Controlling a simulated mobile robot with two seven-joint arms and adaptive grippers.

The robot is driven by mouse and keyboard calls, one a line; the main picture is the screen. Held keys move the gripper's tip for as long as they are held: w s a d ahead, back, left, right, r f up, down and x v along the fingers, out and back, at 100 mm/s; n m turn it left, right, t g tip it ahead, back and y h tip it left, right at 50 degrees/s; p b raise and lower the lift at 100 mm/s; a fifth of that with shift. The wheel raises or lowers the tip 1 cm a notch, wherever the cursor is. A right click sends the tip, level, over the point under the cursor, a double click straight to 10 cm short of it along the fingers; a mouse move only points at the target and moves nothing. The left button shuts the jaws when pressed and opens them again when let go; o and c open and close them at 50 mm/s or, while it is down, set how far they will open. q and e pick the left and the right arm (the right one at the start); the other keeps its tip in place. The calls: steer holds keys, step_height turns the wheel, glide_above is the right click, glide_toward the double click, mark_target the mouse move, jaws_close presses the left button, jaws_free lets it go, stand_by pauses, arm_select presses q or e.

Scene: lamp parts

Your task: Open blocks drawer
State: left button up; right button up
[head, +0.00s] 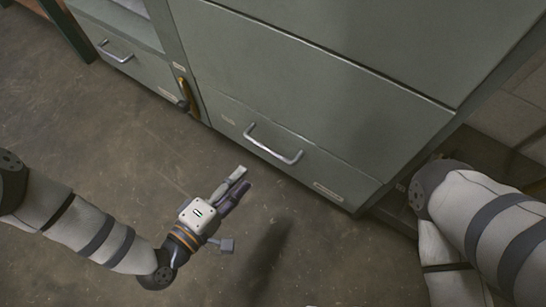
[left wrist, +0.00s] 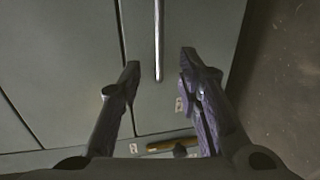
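A grey cabinet has a wide lower drawer (head: 290,165) with a silver bar handle (head: 273,146). The drawer front sits flush with the cabinet. My left gripper (head: 243,178) is in front of this drawer, below and left of the handle in the head view. It is open and empty, apart from the handle. In the left wrist view the handle (left wrist: 158,40) runs upright in the gap between the two open fingers (left wrist: 160,60), beyond their tips. The drawer labels are too small to read. My right gripper is out of view; only the right arm shows.
A second drawer (head: 135,65) with a silver handle (head: 115,51) is at the upper left, also flush. A brass-coloured fitting (head: 184,88) is between the two drawers. A large grey panel (head: 320,70) lies above the wide drawer. The floor (head: 110,150) in front is clear.

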mark_target(267, 148)
arm_select(q)
steer(key=b+x, duration=0.3)
steer(key=x, duration=0.8)
steer(key=shift+w+d+b, duration=0.15)
steer(key=shift+w+b, duration=0.15)
steer(key=shift+b, duration=0.1)
jaws_close()
